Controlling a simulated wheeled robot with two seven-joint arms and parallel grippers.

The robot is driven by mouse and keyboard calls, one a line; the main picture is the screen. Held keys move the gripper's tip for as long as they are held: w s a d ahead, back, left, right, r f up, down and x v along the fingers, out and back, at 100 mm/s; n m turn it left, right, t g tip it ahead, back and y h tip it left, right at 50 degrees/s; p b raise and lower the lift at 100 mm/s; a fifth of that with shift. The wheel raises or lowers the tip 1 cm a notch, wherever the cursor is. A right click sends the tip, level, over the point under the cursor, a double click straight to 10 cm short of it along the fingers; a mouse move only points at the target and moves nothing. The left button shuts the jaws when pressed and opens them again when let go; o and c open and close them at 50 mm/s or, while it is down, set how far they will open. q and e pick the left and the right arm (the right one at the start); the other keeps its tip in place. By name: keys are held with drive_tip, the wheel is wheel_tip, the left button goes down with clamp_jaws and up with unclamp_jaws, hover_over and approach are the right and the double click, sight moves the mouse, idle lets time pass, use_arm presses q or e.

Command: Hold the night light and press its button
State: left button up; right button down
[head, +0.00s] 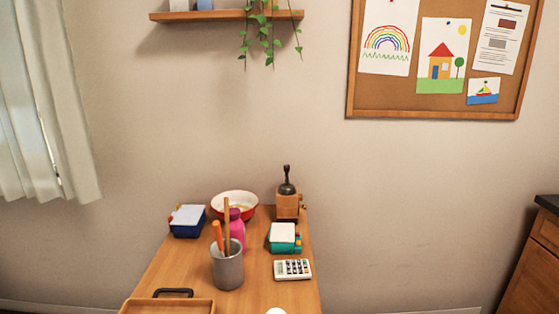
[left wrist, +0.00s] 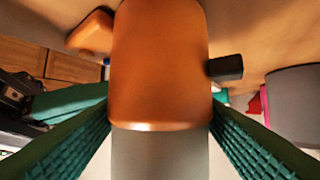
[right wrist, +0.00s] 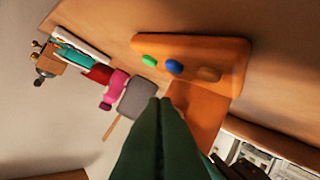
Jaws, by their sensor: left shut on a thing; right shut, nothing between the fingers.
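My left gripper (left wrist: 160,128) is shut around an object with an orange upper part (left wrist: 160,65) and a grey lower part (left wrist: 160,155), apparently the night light. A short black piece (left wrist: 225,68) shows beside its orange part; I cannot tell whether it is the button or joined to it. A white rounded top (head: 276,311) shows at the bottom edge of the head view, perhaps the same light. My right gripper (right wrist: 160,102) is shut and empty, its fingertips near an orange surface (right wrist: 202,108) in the right wrist view; contact cannot be told. Neither gripper shows in the head view.
An orange board with green, blue and tan knobs (right wrist: 215,52) lies beyond the right fingers. A tray (head: 168,306) is front left.

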drive_tip(key=shift+a, duration=0.2)
idle(0.4)
drive_tip(key=shift+d, duration=0.65)
drive_tip(key=shift+d, duration=0.1)
drive_tip(key=d, duration=0.5)
drive_tip(key=shift+d, duration=0.4)
use_arm(q)
drive_tip(key=o, duration=1.1)
